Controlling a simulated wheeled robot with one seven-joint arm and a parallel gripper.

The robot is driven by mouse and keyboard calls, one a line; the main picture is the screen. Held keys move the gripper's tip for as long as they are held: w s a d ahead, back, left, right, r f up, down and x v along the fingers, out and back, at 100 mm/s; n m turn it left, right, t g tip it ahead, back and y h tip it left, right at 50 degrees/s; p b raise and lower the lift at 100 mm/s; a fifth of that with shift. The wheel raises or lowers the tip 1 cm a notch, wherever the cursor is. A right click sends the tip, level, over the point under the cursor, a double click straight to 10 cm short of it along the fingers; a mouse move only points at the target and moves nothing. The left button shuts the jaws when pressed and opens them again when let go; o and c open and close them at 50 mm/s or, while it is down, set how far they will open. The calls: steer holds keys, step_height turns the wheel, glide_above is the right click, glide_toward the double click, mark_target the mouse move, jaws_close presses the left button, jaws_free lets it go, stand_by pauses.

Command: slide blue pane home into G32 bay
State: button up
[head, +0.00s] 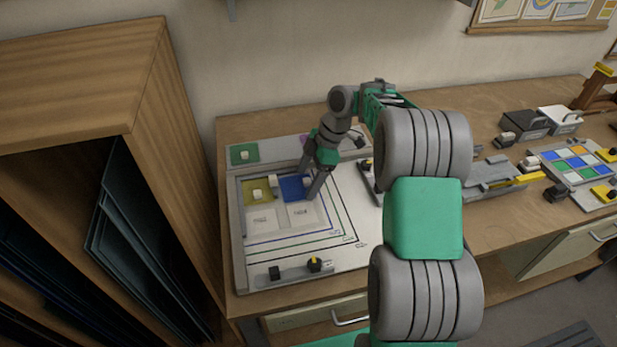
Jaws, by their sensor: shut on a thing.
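The blue pane (293,190) lies at the upper right of the bay grid on the white board (350,262), right of a yellow-green pane (252,195). My gripper (309,196) points down at the blue pane's right side and is shut on it, though its fingertips are small and partly hidden by the wrist. The two lower bays, a left one (262,221) and a right one (301,213), are pale and empty, with printed labels too small to read. I cannot tell which bay is G32, nor whether the blue pane sits flush.
A green pane (244,154) with a pale knob lies at the board's back left. A clamp bar (295,272) with dark knobs lies along the front. A wooden rack (150,130) stands close on the left. A grid of coloured tiles (572,164) lies far right.

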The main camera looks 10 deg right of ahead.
mark_target(301, 184)
steer(key=shift+a, duration=0.85)
stand_by(0.5)
stand_by(0.3)
steer(key=o, duration=1.3)
steer(key=shift+r, duration=0.1)
steer(key=shift+o, duration=0.2)
steer(key=shift+w, duration=0.1)
steer(key=shift+w+r+p, duration=0.2)
steer(key=shift+r+p, duration=0.65)
steer(key=shift+r, duration=0.45)
steer(key=shift+s+r+p, duration=0.2)
steer(key=shift+r+p, duration=1.6)
steer(key=shift+r, duration=0.3)
